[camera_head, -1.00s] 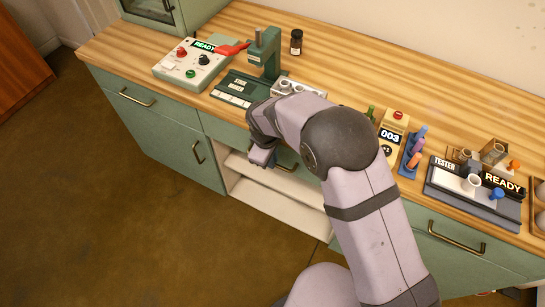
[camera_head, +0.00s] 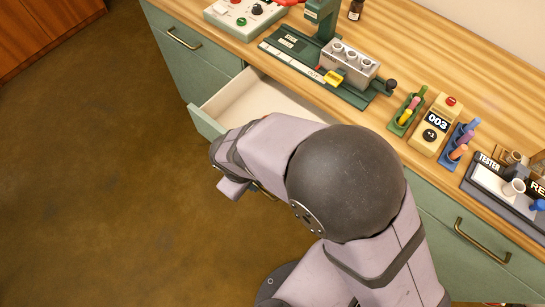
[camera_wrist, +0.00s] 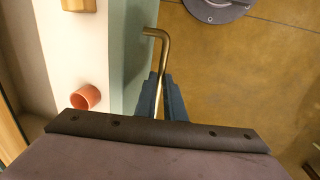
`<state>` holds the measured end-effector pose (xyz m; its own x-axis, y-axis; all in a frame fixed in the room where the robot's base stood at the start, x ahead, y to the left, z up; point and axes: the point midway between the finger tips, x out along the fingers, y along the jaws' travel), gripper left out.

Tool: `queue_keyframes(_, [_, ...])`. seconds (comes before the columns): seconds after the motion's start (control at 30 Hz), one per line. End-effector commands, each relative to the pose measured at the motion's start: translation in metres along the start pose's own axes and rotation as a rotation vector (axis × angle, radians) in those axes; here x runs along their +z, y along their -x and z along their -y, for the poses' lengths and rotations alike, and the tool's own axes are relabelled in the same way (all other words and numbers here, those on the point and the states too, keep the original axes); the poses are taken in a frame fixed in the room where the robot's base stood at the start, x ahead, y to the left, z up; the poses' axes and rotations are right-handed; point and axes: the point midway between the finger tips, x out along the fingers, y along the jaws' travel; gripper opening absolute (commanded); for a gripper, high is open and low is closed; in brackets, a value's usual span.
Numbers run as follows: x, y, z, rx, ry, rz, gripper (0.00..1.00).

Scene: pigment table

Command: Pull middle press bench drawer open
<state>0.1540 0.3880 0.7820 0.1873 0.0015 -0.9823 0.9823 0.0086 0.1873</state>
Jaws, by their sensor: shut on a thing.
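The middle drawer (camera_head: 271,95) of the green press bench stands pulled out, its pale inside showing below the worktop. My gripper (camera_wrist: 161,98) is shut on the brass drawer handle (camera_wrist: 158,45) in the wrist view, with dark fingers on both sides of the bar. The green drawer front (camera_wrist: 133,60) lies just left of the fingers there. In the head view my arm covers the right part of the drawer and most of its front. An orange-red cup-like thing (camera_wrist: 85,97) shows inside the drawer in the wrist view.
The wooden worktop (camera_head: 420,75) carries a press (camera_head: 322,20), a metal block with cups (camera_head: 347,66), a yellow 003 device (camera_head: 436,124), pen racks and a tester. A closed drawer with a brass handle (camera_head: 482,241) is at right. The brown floor (camera_head: 120,170) in front is clear.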

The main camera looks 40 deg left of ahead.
Motion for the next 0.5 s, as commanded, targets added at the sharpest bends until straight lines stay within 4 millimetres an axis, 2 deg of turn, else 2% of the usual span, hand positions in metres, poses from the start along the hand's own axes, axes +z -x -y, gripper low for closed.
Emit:
queue_keyframes(0.03, [0.000,0.002,0.013,0.000,0.007,0.000,0.00])
queue_keyframes(0.2, [-0.001,0.008,0.044,0.000,0.004,-0.001,0.00])
queue_keyframes(0.5, [-0.001,0.013,0.069,0.000,-0.001,0.000,0.00])
